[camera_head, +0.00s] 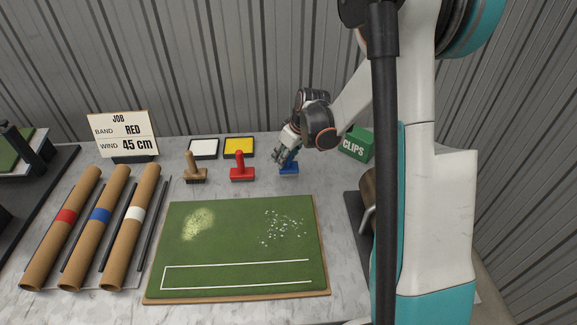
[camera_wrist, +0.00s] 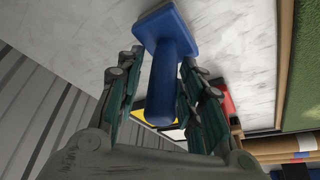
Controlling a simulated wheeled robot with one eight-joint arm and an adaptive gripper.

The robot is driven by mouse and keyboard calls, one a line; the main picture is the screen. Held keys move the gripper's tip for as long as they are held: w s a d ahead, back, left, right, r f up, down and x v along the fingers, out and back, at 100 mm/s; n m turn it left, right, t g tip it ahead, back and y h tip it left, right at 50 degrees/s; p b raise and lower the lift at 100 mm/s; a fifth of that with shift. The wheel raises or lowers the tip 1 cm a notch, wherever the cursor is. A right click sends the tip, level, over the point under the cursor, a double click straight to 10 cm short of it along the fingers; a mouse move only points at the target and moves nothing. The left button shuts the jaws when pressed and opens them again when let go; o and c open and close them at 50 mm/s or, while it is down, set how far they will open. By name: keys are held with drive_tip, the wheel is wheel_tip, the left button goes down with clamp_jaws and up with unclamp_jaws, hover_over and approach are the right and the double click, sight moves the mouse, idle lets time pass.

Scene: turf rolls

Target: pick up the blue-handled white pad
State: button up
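The blue-handled pad stands on the counter in the head view, its blue base (camera_head: 289,169) showing just below my gripper (camera_head: 283,156). In the wrist view its blue block (camera_wrist: 168,30) rests on the pale surface and its round handle (camera_wrist: 164,95) points toward the camera. My gripper (camera_wrist: 162,62) has its fingers on either side of the handle, with a visible gap on the left; they do not look closed on it. The pad's white underside is hidden.
A red-handled stamp (camera_head: 242,168) and a wooden brush (camera_head: 194,172) stand to the left. White (camera_head: 203,149) and yellow (camera_head: 239,148) trays lie behind. A green CLIPS box (camera_head: 357,143) is to the right. A turf board (camera_head: 240,250) lies in front; cardboard rolls (camera_head: 100,225) lie left.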

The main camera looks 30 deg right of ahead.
clamp_jaws()
drive_tip(key=shift+r, duration=0.1)
